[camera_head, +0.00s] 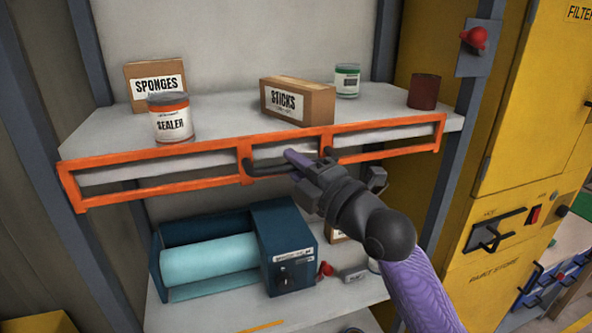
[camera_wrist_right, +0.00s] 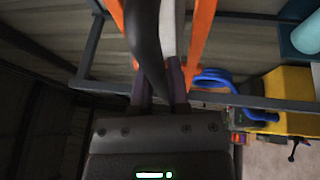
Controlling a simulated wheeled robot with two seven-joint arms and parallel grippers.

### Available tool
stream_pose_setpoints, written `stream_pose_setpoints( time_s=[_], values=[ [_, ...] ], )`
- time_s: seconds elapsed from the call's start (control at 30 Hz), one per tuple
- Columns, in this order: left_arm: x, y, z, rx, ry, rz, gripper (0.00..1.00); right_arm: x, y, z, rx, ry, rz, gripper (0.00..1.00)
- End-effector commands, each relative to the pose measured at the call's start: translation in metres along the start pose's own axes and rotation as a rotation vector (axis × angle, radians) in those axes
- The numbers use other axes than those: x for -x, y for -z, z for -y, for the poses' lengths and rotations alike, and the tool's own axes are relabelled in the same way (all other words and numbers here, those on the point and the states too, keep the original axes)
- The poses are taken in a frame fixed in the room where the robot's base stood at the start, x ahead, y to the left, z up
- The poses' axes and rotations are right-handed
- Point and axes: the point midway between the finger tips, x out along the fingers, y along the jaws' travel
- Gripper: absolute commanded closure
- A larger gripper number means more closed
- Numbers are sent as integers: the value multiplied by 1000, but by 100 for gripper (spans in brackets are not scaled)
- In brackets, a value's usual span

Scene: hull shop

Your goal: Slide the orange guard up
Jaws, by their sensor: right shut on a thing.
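The orange guard (camera_head: 152,160) is a long open frame across the front edge of the upper shelf. Its top rail is near the height of the shelf board. A dark handle (camera_head: 268,167) sits at its middle. My right gripper (camera_head: 300,163) is at this handle and shut on it. In the right wrist view the dark handle (camera_wrist_right: 146,45) runs between the fingers of my right gripper (camera_wrist_right: 160,90), and orange bars of the guard (camera_wrist_right: 203,35) show beside it. The gripper hides part of the guard's middle. My left gripper is not in view.
On the upper shelf (camera_head: 225,122) stand a sponges box (camera_head: 154,72), a sealer can (camera_head: 171,118), a sticks box (camera_head: 298,98), a green-labelled can (camera_head: 347,80) and a dark red cylinder (camera_head: 424,91). Below is a blue roll dispenser (camera_head: 288,235). A yellow cabinet (camera_head: 530,110) stands at right.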

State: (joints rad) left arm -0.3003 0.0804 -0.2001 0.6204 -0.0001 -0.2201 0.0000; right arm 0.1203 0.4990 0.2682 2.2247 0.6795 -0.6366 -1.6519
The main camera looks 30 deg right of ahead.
Motion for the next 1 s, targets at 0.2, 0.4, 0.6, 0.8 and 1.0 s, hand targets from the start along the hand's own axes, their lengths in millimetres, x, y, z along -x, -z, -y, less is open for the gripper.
stream_pose_setpoints(
  time_s=[0.2,0.4,0.6,0.8,1.0],
  values=[
    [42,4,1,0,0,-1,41,-9,-4,-53,4,-5,1,100],
    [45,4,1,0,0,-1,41,-10,-4,-59,2,-8,1,100],
    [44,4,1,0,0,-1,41,-9,-4,-60,4,-16,2,100],
    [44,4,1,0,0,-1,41,-9,-4,-59,3,-14,2,45],
    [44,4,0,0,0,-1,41,-9,-4,-58,2,-8,1,45]
  ],
)
